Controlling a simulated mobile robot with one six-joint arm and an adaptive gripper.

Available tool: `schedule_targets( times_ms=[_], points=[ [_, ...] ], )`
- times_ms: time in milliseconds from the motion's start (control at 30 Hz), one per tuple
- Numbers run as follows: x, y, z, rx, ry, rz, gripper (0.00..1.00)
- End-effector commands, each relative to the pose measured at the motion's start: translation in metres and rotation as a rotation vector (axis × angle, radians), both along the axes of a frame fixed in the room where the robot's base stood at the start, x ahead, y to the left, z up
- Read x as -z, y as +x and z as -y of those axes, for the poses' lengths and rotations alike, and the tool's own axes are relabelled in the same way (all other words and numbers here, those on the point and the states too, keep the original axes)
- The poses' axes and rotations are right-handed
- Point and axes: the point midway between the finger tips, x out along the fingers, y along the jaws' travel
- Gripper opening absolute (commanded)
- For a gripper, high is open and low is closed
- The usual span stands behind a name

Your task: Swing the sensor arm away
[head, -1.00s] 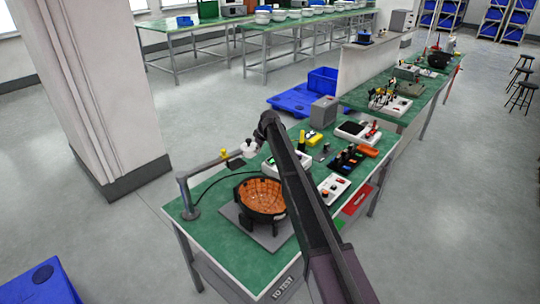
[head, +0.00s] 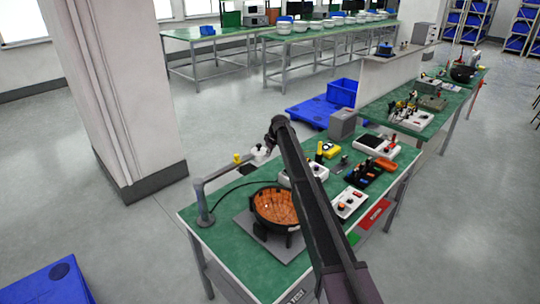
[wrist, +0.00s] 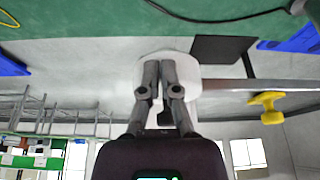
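The sensor arm stands at the left end of the green bench. Its grey post (head: 204,205) carries a grey bar (head: 219,171) that reaches up and right, with a yellow knob (head: 237,158) and a white end piece (head: 260,153). In the wrist view, the bar (wrist: 232,84), the yellow knob (wrist: 268,105), a dark square plate (wrist: 220,49) and the white piece (wrist: 188,66) show. My gripper (wrist: 159,66) has its fingers nearly together, overlapping the white piece; I see nothing clearly held between them. In the head view, my gripper (head: 269,143) is at the white piece.
An orange-lined black bowl (head: 275,207) sits on a grey plate (head: 262,241) right of the post. A white box (head: 317,171) and several small devices stand behind my arm. A wide pillar (head: 120,100) rises left of the bench, with open floor between.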

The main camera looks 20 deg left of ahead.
Motion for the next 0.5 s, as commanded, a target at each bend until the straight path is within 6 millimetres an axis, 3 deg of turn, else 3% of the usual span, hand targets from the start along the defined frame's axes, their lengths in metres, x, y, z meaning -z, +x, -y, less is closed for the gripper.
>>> schedule_targets(
  times_ms=[33, 167, 500],
  points=[
    [-0.002, 0.004, -0.013, -0.001, 0.023, 0.011, 0.00],
    [-0.003, 0.003, -0.010, -0.001, 0.022, 0.010, 0.00],
    [-0.004, -0.009, 0.028, 0.000, 0.010, 0.004, 0.00]
  ],
)
